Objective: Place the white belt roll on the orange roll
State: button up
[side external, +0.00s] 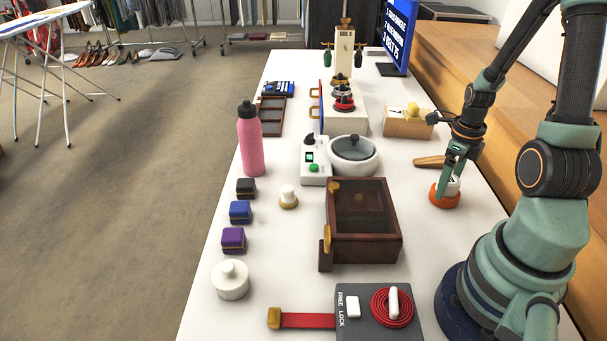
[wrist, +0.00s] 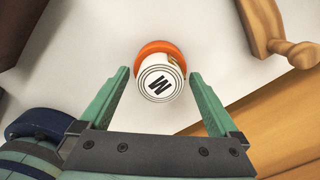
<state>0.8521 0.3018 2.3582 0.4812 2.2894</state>
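The orange roll (side external: 443,198) stands on the white table near its right edge, in front of my arm. The white belt roll (side external: 454,184) is on top of it, partly hidden by my fingers in the side view. In the wrist view the white belt roll (wrist: 158,84) shows a round face with concentric rings and a dark letter, and the orange roll (wrist: 158,47) shows behind and below it. My gripper (wrist: 160,74) is open around the white roll, with a gap on each side. It also shows in the side view (side external: 451,177).
A wooden-handled item (side external: 430,162) lies just behind the rolls. A dark brown glass-topped box (side external: 363,245) stands to the left, with a white pot (side external: 352,165) behind it. A grey block with a red belt coil (side external: 377,322) is at the front. Bare table surrounds the rolls.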

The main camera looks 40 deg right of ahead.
jog(key=shift+r, duration=0.15)
notch_tip(320, 180, up, 12)
jog(key=w+a+r+m+t, duration=0.2)
jog(key=a+m, duration=0.5)
jog(key=m, duration=0.5)
jog(key=w+a+r+m+t, duration=0.1)
jog(key=w+a+r+m, duration=0.2)
jog(key=a+m, duration=0.5)
jog(key=w+a+r+m+t, duration=0.2)
jog(key=a+m, duration=0.5)
jog(key=m, duration=0.9)
notch_tip(320, 180, up, 2)
jog(key=shift+w+a+r+t, duration=0.25)
jog(key=shift+w+a+t, duration=0.05)
jog(key=shift+w, duration=0.55)
